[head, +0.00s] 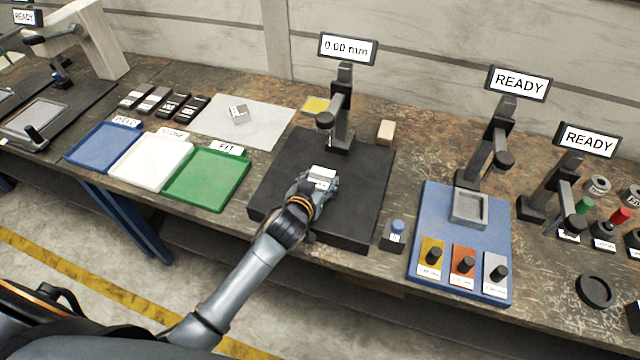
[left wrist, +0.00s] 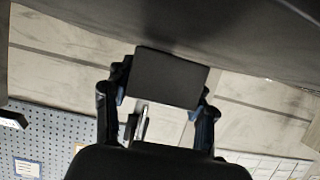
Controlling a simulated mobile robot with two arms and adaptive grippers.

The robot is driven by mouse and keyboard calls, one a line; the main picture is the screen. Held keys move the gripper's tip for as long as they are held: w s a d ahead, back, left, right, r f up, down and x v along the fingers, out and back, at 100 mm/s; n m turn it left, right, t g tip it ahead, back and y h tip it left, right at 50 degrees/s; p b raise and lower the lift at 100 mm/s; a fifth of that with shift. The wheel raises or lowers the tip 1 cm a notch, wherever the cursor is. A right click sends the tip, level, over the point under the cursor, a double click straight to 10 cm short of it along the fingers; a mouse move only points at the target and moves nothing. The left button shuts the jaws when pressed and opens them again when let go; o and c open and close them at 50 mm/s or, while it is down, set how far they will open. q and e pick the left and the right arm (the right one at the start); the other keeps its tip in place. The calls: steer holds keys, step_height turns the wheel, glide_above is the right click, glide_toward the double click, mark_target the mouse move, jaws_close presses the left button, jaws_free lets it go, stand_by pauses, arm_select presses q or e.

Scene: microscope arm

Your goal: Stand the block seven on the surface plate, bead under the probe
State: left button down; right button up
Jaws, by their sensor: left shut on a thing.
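My left gripper (head: 318,187) is over the black surface plate (head: 285,172), shut on a small pale block (head: 322,174) with a white label. In the left wrist view the block (left wrist: 170,77) is a dark grey box face between the two fingers (left wrist: 160,95). I cannot read a seven or make out a bead on it, nor tell whether its underside touches the plate. The probe stand (head: 341,125) rises at the plate's back edge, with its probe (head: 325,120) beyond the gripper. Its display (head: 347,48) reads 0.00 mm. My right gripper is not in view.
Another metal block (head: 239,114) sits on a grey sheet (head: 270,122). Blue (head: 100,148), white (head: 150,160) and green (head: 207,178) trays lie left of the plate. A blue-capped piece (head: 397,229) and a blue fixture board (head: 440,207) stand right. The plate's right part is clear.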

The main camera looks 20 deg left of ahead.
arm_select(q)
steer(key=s+d+r+b, duration=0.3)
steer(key=s+r, duration=0.9)
steer(key=s, duration=0.1)
steer(key=a+r, duration=0.4)
steer(key=a, duration=0.1)
step_height(320, 180, down, 12)
steer(key=w+d+b, duration=0.2)
steer(key=b, duration=0.4)
steer(key=w+p, duration=0.2)
steer(key=w, duration=1.2)
steer(key=shift+w+d+p, duration=0.1)
steer(key=shift+w+p, duration=0.25)
steer(key=shift+w, duration=0.05)
steer(key=w, duration=0.3)
steer(key=shift+s+f+p, duration=0.1)
steer(key=shift+f+p, duration=0.2)
steer(key=shift+f, duration=0.35)
steer(key=shift+s+f, duration=0.1)
steer(key=shift+f, duration=0.1)
